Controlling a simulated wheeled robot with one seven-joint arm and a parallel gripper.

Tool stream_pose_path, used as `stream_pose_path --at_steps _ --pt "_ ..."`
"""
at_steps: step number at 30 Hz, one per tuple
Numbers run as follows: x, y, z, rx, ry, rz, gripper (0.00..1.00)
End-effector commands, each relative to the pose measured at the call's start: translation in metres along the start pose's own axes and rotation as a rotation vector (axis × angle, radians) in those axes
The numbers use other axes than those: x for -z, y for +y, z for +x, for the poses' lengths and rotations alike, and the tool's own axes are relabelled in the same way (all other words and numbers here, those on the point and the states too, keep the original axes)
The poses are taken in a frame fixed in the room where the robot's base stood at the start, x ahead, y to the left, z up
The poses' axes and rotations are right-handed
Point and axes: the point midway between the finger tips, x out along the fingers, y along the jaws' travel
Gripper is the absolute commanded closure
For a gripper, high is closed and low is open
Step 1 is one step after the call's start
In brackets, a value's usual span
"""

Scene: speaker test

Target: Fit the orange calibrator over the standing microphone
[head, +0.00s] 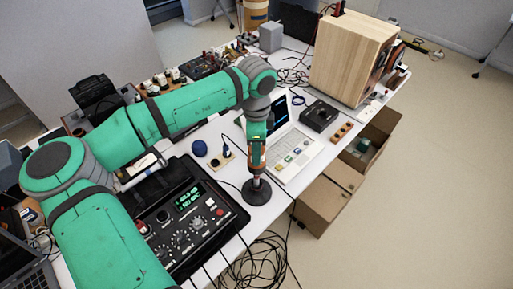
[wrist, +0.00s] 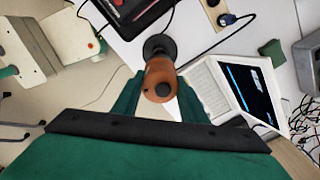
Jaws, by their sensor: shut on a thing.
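My gripper (head: 257,152) is shut on the orange calibrator (wrist: 161,73), a short cylinder that shows between the green fingers in the wrist view. In the head view the calibrator is partly hidden by the fingers. The standing microphone (head: 257,178) rises from a round black base (head: 258,193) near the table's front edge, directly below the gripper. In the wrist view the base (wrist: 159,46) shows just beyond the calibrator. The calibrator is in line with the microphone's top. I cannot tell whether it sits around the top or just above it.
A black unit with knobs and a green display (head: 189,200) stands left of the microphone. An open laptop (head: 290,150) is to the right. A blue ball (head: 200,148) lies behind. A wooden speaker (head: 350,55) is at the back right. Cardboard boxes (head: 325,205) and cables lie below the table edge.

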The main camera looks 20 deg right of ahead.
Motion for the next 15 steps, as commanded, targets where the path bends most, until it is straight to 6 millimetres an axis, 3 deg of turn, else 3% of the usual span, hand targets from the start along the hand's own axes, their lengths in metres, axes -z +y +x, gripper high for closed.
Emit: stream_pose_path --at_steps 12,13,15 --pt "0.0 -0.0002 0.0021 0.001 0.0 0.0 0.92" --pt "-0.0001 -0.0002 0.0021 0.001 0.0 0.0 0.54" --pt "-0.0001 -0.0001 0.0022 0.001 0.0 0.0 0.39"
